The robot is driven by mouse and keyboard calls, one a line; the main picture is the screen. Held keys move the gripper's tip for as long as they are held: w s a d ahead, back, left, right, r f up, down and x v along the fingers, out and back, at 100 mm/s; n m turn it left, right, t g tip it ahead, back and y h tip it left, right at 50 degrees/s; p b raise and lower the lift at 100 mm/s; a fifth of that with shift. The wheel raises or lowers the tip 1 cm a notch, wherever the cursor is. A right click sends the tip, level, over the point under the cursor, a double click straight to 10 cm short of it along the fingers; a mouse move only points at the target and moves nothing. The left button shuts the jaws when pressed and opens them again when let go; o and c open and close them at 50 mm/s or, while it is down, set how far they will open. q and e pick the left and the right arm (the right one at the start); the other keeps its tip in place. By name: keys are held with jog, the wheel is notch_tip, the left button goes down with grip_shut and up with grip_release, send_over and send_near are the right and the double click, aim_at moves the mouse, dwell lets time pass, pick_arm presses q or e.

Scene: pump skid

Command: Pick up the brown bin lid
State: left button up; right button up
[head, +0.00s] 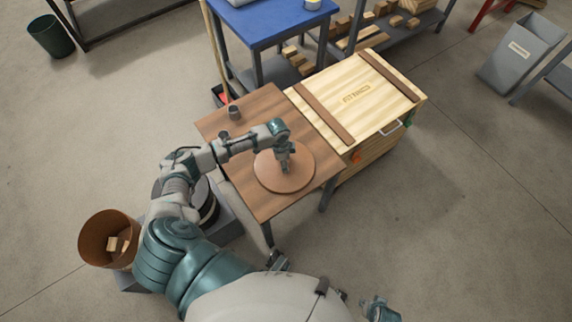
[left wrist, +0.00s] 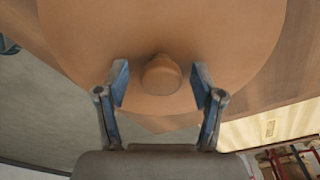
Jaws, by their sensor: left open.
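The brown bin lid (head: 270,178) is a round flat disc lying on the wooden table near its right front part. In the left wrist view the lid (left wrist: 220,40) fills the upper middle, with a round knob (left wrist: 161,76) at its centre. My left gripper (head: 285,166) points down over the lid's middle and hides the knob in the head view. Its fingers (left wrist: 161,84) are open, one on each side of the knob, with gaps between. My right gripper (head: 380,309) shows small at the bottom edge, away from the table; its jaw state is unclear.
The wooden table (head: 222,122) holds a small dark cup (head: 235,112) at the back. A large wooden crate (head: 390,105) adjoins it on the right. A brown open bin (head: 93,228) with wood blocks stands at left. A blue table (head: 270,24) stands behind.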

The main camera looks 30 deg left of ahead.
pick_arm(q)
jog(key=shift+a+f, duration=0.2)
jog(key=shift+a, duration=0.1)
jog(key=c, duration=1.2)
jog(key=shift+d, duration=0.15)
grip_shut()
jog(key=shift+r, duration=0.15)
